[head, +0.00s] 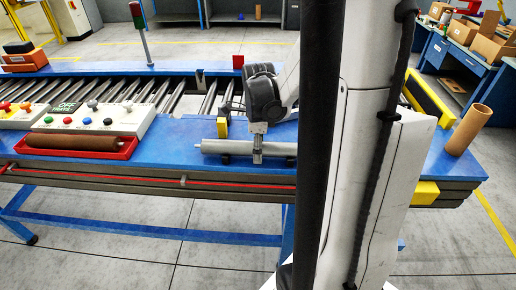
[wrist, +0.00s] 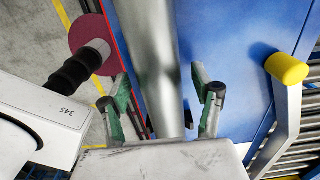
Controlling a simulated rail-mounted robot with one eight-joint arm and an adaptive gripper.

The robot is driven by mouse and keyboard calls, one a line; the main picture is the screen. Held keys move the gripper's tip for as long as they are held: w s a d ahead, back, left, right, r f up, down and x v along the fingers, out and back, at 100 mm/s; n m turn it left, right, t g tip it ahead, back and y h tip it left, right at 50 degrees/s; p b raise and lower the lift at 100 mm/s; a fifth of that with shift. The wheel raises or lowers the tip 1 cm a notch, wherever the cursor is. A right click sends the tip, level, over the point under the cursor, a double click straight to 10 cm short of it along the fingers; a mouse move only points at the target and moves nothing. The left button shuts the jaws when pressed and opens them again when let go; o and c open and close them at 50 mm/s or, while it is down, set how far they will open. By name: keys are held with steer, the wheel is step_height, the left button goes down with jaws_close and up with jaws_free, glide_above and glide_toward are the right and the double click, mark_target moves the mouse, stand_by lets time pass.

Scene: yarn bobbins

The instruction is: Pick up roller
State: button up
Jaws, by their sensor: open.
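A grey metal roller (head: 225,147) lies lengthwise on the blue bench, near its front edge. It also shows in the wrist view (wrist: 150,45), running away from my gripper between the two fingers. My gripper (head: 258,157) is over the roller, pointing down. In the wrist view my gripper (wrist: 163,95) is open, with one finger on each side of the roller. I cannot tell whether either finger touches it. Part of the roller's right end is hidden behind my column in the head view.
A brown roller lies in a red tray (head: 122,152) on the left, by button boxes (head: 100,118). A row of conveyor rollers (head: 170,100) runs behind. A brown tube (head: 468,130) stands on the right. A yellow-capped bracket (wrist: 287,68) is right of my gripper.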

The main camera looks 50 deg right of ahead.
steer(key=shift+c, duration=0.5)
jaws_close()
